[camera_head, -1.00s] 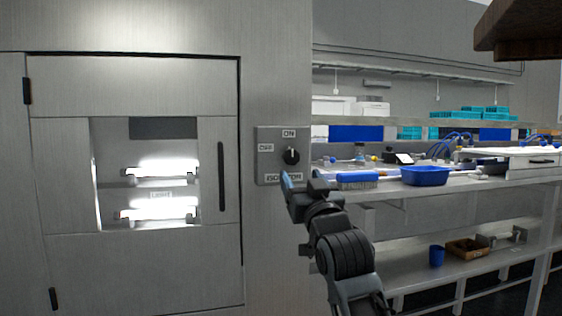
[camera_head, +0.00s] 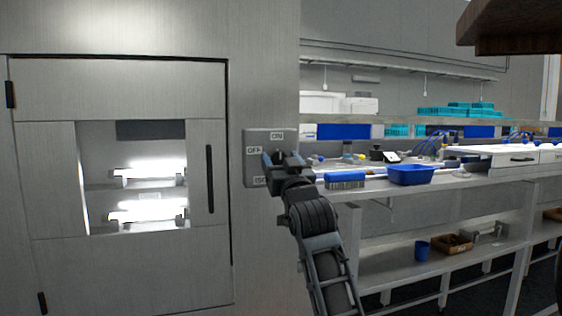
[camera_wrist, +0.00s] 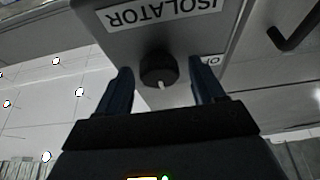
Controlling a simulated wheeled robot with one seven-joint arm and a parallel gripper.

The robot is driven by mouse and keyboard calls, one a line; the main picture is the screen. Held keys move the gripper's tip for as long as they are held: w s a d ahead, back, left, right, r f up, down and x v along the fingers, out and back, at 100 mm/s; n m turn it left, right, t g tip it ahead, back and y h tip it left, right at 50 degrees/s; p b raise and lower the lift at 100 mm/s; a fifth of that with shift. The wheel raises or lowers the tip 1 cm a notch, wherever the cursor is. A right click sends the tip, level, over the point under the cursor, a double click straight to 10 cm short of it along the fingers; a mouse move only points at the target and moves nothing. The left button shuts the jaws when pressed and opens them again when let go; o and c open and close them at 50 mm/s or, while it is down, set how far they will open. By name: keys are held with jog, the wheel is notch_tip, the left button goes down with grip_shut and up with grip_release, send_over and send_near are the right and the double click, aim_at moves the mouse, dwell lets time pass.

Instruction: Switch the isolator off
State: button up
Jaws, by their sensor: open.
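The isolator (camera_head: 260,136) is a grey plate on the cabinet's side panel, with ON at the top and OFF at the left in the head view. In the wrist view the isolator plate (camera_wrist: 190,38) appears upside down, with its ISOLATOR label readable. Its black round knob (camera_wrist: 158,69) has a white mark pointing down in that picture, toward the ON side. My gripper (camera_head: 275,158) is in front of the plate and hides the knob in the head view. In the wrist view my gripper (camera_wrist: 162,72) is open, with one blue finger on each side of the knob; contact is not visible.
A grey cabinet door (camera_head: 120,90) with a dark handle (camera_head: 210,178) and lit tubes behind its window is at left. A bench (camera_head: 450,185) with a blue basin (camera_head: 411,174) and a brush (camera_head: 345,180) is at right. A brown overhang (camera_head: 510,25) is at upper right.

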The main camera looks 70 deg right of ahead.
jog(key=shift+c, duration=0.3)
jog(key=c, duration=1)
jog(key=shift+n+t+y, duration=0.3)
jog(key=shift+n, duration=0.2)
jog(key=n+t+y, duration=0.1)
jog(key=n, duration=0.1)
jog(key=shift+s+d+n, duration=0.1)
jog(key=shift+n, duration=0.3)
jog(key=n+y+b, duration=0.1)
jog(key=n, duration=0.1)
jog(key=n+t+y+b, duration=0.1)
jog(key=n+b, duration=0.1)
jog(key=n, duration=0.1)
jog(key=shift+f, duration=0.2)
jog(key=n+y+b, duration=0.1)
jog(key=n, duration=0.1)
jog(key=n+y+b, duration=0.1)
jog(key=n+b, duration=0.1)
jog(key=shift+r+n+t, duration=0.1)
jog(key=shift+n+t, duration=0.3)
jog(key=shift+r+n+y+b, duration=0.1)
jog(key=shift+n+y+b, duration=1)
jog(key=shift+n, duration=1.2)
jog(key=shift+g, duration=0.3)
